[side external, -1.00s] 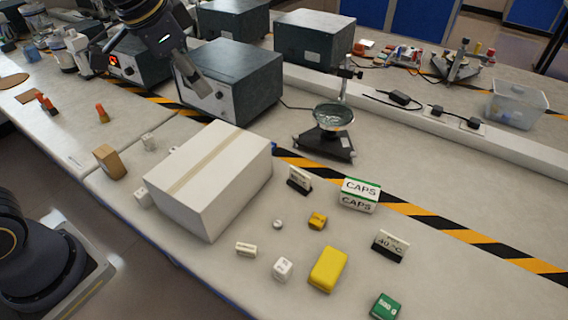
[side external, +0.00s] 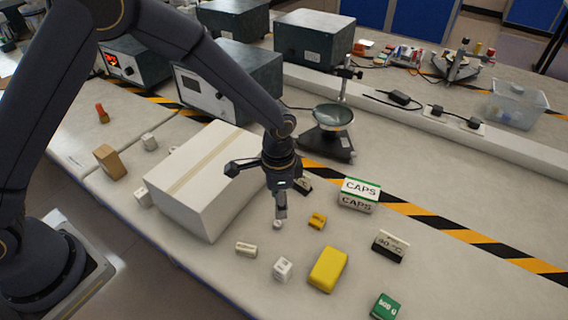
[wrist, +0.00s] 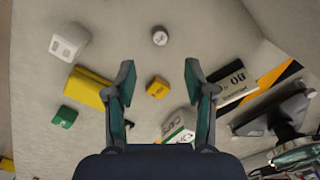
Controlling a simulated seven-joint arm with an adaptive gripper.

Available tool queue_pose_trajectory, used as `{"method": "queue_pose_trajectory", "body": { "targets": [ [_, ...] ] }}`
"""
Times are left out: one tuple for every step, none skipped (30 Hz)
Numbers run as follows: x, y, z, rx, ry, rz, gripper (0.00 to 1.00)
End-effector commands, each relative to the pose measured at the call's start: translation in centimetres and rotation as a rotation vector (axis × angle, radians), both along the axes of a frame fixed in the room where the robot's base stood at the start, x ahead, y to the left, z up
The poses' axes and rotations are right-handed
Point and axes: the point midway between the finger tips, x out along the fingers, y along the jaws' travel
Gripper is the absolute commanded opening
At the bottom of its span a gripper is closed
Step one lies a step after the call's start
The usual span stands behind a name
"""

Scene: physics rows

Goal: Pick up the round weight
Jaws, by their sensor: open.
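The round weight (side external: 277,225) is a small pale disc on the bench, right of the large white box. In the wrist view the round weight (wrist: 160,36) lies beyond the fingertips, roughly centred between them. My gripper (side external: 280,210) points down just above it in the side view and partly overlaps it. From the side I cannot tell the exact gap between fingertips and weight.
A white box (side external: 200,185) stands close to the left. A small orange-yellow block (side external: 317,221), a yellow block (side external: 328,269), a white cube (side external: 283,268) and a small white block (side external: 246,249) lie nearby.

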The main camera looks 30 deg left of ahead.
Motion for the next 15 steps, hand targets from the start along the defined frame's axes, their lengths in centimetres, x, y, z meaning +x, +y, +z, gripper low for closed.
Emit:
{"method": "queue_pose_trajectory", "body": {
  "targets": [
    [-0.1, 0.0, -1.0, 0.002, 0.003, 0.0, 0.54],
    [0.0, 0.0, -1.4, 0.002, 0.003, 0.0, 0.54],
    [0.0, 0.0, -1.9, 0.001, 0.001, 0.0, 0.54],
    [0.0, 0.0, -2.2, 0.001, 0.001, 0.0, 0.54],
    [0.0, 0.0, -2.4, 0.001, 0.001, 0.0, 0.54],
    [0.0, 0.0, -2.6, 0.0, 0.0, 0.0, 0.54],
    [0.0, 0.0, -2.8, 0.001, -0.001, 0.0, 0.54],
    [0.0, 0.0, -3.0, 0.001, -0.001, 0.001, 0.54],
    [0.0, 0.1, -3.4, 0.0, 0.0, 0.001, 0.54],
    [-0.1, 0.1, -3.7, 0.001, 0.001, 0.001, 0.54],
    [-0.2, 0.2, -4.2, 0.001, 0.001, 0.001, 0.54],
    [-0.2, 0.3, -4.8, 0.002, 0.002, 0.002, 0.54],
    [-0.3, 0.4, -5.4, 0.002, 0.003, 0.002, 0.54],
    [-0.4, 0.4, -5.8, 0.002, 0.003, 0.002, 0.54],
    [-0.4, 0.4, -6.5, 0.001, 0.002, 0.002, 0.54]
  ]
}}
